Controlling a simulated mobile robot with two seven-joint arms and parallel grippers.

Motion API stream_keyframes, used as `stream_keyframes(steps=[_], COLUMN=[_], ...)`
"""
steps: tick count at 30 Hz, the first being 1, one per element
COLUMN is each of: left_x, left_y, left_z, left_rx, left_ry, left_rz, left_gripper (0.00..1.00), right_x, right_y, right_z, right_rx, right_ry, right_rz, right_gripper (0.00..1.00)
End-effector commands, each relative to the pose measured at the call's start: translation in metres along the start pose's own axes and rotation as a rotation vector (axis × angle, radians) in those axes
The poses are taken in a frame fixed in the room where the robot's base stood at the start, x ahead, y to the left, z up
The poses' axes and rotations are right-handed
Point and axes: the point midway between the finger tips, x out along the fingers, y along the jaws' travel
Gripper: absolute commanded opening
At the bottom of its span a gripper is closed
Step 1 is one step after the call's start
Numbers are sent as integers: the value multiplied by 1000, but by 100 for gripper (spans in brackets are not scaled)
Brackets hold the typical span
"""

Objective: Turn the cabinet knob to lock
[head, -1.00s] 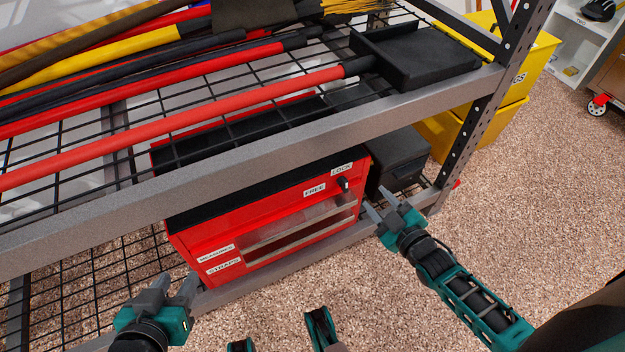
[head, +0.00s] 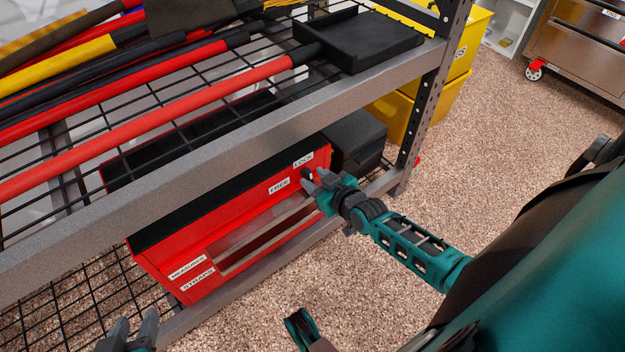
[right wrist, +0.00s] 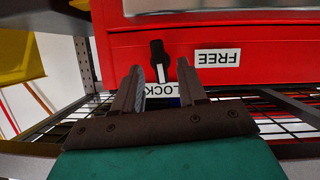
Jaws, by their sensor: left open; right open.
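The red cabinet (head: 153,262) sits on the lower shelf. Its black knob (head: 308,174) is at the upper right of the front, between the LOCK label (head: 303,160) and the FREE label (head: 279,186). My right gripper (head: 313,181) is open at the knob. In the right wrist view the knob (right wrist: 158,50) shows between the open fingertips (right wrist: 158,70); contact cannot be told. The knob's white mark lies on the side toward the LOCK label, which the fingers partly cover. My left gripper (head: 134,326) is open and empty, cut by the bottom edge.
The upper shelf's steel beam (head: 215,130) runs above the cabinet front. A perforated post (head: 420,125) stands right of it. A black case (head: 358,140) sits beside the cabinet. Yellow bins (head: 462,70) stand behind the post. The floor in front is clear.

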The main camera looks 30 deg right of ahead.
Motion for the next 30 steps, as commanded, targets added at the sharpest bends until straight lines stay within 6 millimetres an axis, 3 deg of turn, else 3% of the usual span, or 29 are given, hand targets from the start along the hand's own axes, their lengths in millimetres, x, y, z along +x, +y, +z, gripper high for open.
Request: stream_keyframes(steps=[5,15,27,30], left_x=[2,1,2,2], left_y=[3,4,3,2], left_z=[1,-1,2,2], left_rx=[-2,0,4,4], left_ry=[1,5,-1,-2], left_rz=[8,10,9,8], left_gripper=[43,43,43,43], right_x=[15,17,17,17], right_y=[-1,0,0,0], right_z=[1,0,0,0], right_rx=[0,0,-1,0], right_ry=[0,0,0,0], right_rz=[0,-1,0,-1], right_gripper=[42,41,2,0])
